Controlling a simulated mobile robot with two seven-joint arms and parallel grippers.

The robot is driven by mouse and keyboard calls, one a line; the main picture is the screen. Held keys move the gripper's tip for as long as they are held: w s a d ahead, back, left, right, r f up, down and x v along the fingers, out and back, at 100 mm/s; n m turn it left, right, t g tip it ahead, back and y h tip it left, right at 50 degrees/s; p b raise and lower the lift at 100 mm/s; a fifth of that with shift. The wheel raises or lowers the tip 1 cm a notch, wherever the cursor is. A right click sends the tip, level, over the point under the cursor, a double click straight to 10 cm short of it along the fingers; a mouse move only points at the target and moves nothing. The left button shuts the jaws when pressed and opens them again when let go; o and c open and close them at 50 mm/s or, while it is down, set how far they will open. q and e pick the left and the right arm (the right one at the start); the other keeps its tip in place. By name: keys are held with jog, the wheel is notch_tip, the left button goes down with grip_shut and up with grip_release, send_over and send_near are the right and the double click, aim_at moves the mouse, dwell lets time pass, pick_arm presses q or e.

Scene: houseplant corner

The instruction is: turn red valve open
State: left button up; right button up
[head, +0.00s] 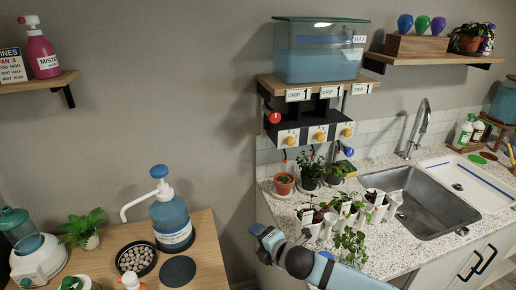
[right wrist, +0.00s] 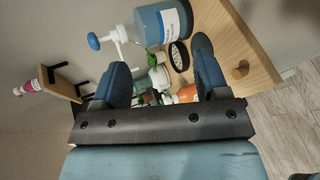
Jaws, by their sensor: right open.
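The red valve (head: 275,117) is a round red knob at the left end of the black drip rack, below the water tank (head: 320,50). Nothing touches it. My right gripper (head: 258,231) is well below it, at the left front edge of the counter, pointing left. In the right wrist view the two blue fingers of this gripper (right wrist: 161,75) are spread apart with nothing held between them. The red valve is not seen in that view. My left gripper is in neither view.
Yellow knobs (head: 320,136) line the rack front, with a blue knob (head: 349,152) lower right. Several potted plants and white cups crowd the counter (head: 400,257) beside the sink (head: 432,205). A pump bottle (head: 171,220) stands on the wooden table (head: 207,250). The wall left of the rack is clear.

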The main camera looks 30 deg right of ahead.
jog(key=w+d+r+n+t+h+b, duration=0.1)
jog(key=w+d+r+n+t+h, duration=0.2)
jog(key=w+d+r+n, duration=0.75)
jog(key=n+t+h, duration=0.1)
jog(key=n+h, duration=0.1)
jog(key=h, duration=0.1)
send_near(276, 117)
pick_arm(q)
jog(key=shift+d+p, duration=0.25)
jog(key=shift+p, duration=0.2)
pick_arm(e)
jog(key=x, duration=1.1)
jog(key=shift+c, duration=0.5)
jog(key=c, duration=0.8)
jog(key=shift+m, duration=0.25)
